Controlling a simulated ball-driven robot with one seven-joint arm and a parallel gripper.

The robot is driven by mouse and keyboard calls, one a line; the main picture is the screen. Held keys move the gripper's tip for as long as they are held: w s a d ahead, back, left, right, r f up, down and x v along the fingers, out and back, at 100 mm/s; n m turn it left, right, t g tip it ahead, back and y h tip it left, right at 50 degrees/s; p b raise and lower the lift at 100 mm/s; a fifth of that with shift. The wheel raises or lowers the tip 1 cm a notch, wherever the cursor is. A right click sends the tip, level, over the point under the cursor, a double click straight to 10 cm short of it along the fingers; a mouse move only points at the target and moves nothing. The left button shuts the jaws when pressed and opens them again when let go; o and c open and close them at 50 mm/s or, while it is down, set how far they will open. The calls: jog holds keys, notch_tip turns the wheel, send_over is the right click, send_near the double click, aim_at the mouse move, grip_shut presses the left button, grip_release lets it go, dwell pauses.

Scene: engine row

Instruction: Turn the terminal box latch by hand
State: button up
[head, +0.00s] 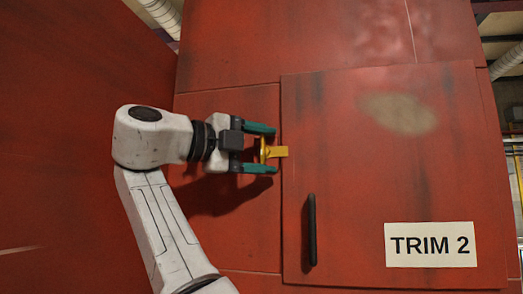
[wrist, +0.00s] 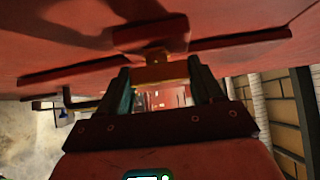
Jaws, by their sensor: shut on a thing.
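The terminal box latch (head: 272,152) is a small yellow piece at the left edge of the red door (head: 350,165), about level with the door's upper half. In the wrist view the latch (wrist: 160,73) shows as an orange-yellow block between the two fingertips of my gripper (wrist: 160,84). The exact finger contact is dark there.
A black vertical handle (head: 311,230) stands out from the door below and right of the latch. A white "TRIM 2" label (head: 430,245) is at the door's lower right. Red panels surround the door, with a red wall (head: 70,130) at left.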

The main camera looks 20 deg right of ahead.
jog(key=shift+f, duration=0.1)
jog(key=o, duration=0.9)
jog(key=shift+s+a, duration=0.1)
jog(key=shift+s, duration=0.05)
jog(key=shift+o, duration=0.8)
